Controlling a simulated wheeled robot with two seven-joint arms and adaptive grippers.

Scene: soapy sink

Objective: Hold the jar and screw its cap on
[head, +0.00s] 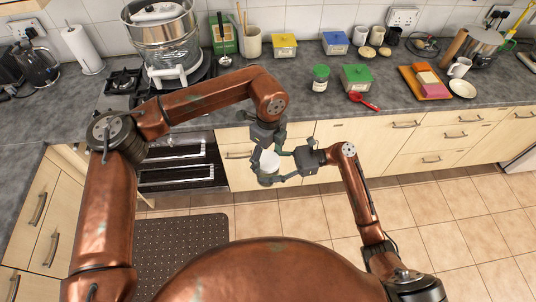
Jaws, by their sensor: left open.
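A small jar (267,179) with a pale glass-like body and a white cap (269,160) on its top is in mid-air in front of the counter. It looks roughly upright. My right gripper (280,168) reaches in from the right and is shut on the jar's side. My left gripper (267,152) comes down from above and is open, with its fingers around the white cap. Whether those fingers touch the cap, and how the cap sits on the jar, is too small to tell. The fingers hide part of the jar.
A large steel pot (163,40) is at the left. Closed drawers (371,138) lie behind the grippers; the air around them is free.

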